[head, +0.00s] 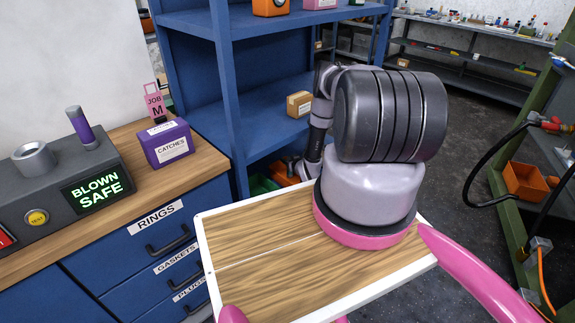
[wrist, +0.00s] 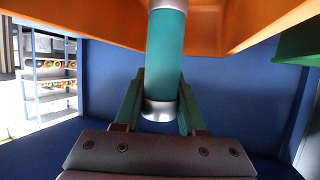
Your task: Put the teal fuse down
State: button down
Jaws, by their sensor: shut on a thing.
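The teal fuse (wrist: 165,50), a teal cylinder with silver end caps, is in the wrist view. My gripper (wrist: 161,92) is shut on it, with a green-sided finger on each side near its nearer cap. The fuse's far end overlaps an orange bin (wrist: 225,22) that spans the top of the wrist view; I cannot tell whether they touch. In the head view, my arm hides the gripper and the fuse. Part of an orange bin (head: 283,173) shows low on the blue shelf unit, behind my arm.
A green bin (wrist: 299,47) is at the right in the wrist view. A blue shelf unit (head: 228,95) holds a cardboard box (head: 299,104). At left, a tester (head: 65,180) reading "BLOWN SAFE" holds a purple fuse (head: 81,127), beside a purple catches box (head: 168,143). My wooden tray top is clear.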

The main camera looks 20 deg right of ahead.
jog(key=shift+f, duration=1.1)
jog(key=shift+f, duration=0.1)
jog(key=shift+c, duration=2.4)
grip_release()
jog(key=shift+s+r, duration=0.2)
jog(key=shift+s, duration=0.1)
jog(key=v, duration=1.1)
jog(key=shift+s, duration=0.2)
jog(key=shift+r, duration=0.15)
